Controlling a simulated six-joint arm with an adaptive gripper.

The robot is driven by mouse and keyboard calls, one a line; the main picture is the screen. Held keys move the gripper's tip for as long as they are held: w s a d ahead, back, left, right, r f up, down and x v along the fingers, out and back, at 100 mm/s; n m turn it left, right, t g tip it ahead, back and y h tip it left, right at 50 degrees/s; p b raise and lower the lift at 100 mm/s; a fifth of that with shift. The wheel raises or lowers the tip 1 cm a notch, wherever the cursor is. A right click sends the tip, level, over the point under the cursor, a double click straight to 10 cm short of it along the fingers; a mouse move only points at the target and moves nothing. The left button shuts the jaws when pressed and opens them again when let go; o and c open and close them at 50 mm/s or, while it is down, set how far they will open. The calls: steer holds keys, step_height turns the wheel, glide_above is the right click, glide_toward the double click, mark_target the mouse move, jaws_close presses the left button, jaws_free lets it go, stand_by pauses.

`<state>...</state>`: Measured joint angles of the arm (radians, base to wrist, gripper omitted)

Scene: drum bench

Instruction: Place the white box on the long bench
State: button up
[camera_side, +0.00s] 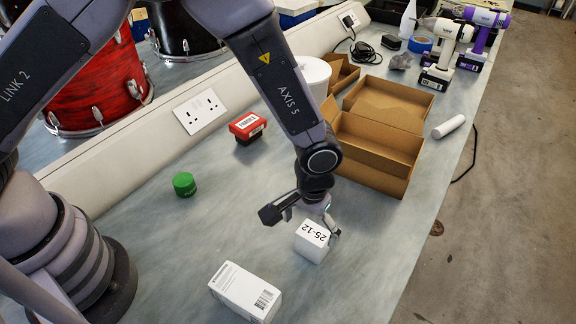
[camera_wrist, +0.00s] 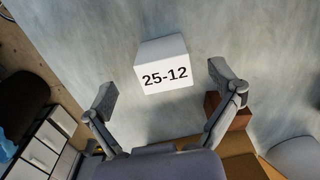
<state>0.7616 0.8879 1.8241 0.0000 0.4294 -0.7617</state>
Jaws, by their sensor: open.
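A small white box (camera_side: 312,240) marked "25-12" stands on the long bench (camera_side: 365,270), below my wrist. It also shows in the wrist view (camera_wrist: 164,64), ahead of my fingers and between their lines. My gripper (camera_wrist: 168,92) is open, with one finger to each side and nothing held. In the side view my gripper (camera_side: 308,222) is right at this box, one finger near its right side; I cannot tell whether it touches. A second, longer white box (camera_side: 243,291) with a barcode lies on the bench nearer the camera.
An open cardboard box (camera_side: 375,150) stands close behind my wrist. A red box (camera_side: 247,127), a green lidded jar (camera_side: 184,184) and a white cylinder (camera_side: 448,127) sit on the bench. Power drills (camera_side: 445,45) stand at the far end. The bench's right edge drops to the floor.

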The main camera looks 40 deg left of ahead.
step_height(320, 180, up, 6)
steer(key=shift+f, duration=0.2)
steer(key=a+r+t+h, duration=0.1)
steer(key=a+r+t, duration=0.1)
steer(key=a+r, duration=1.7)
steer(key=s+a+r+t, duration=0.1)
steer(key=s+a+r, duration=0.3)
steer(key=s, duration=0.4)
steer(key=s+a+r+t+y, duration=0.1)
steer(key=s+a+r+t, duration=0.1)
steer(key=s+a+r, duration=0.2)
steer(key=s+a, duration=0.3)
steer(key=s, duration=0.2)
steer(key=shift+a+t, duration=0.25)
steer(key=shift+t, duration=0.05)
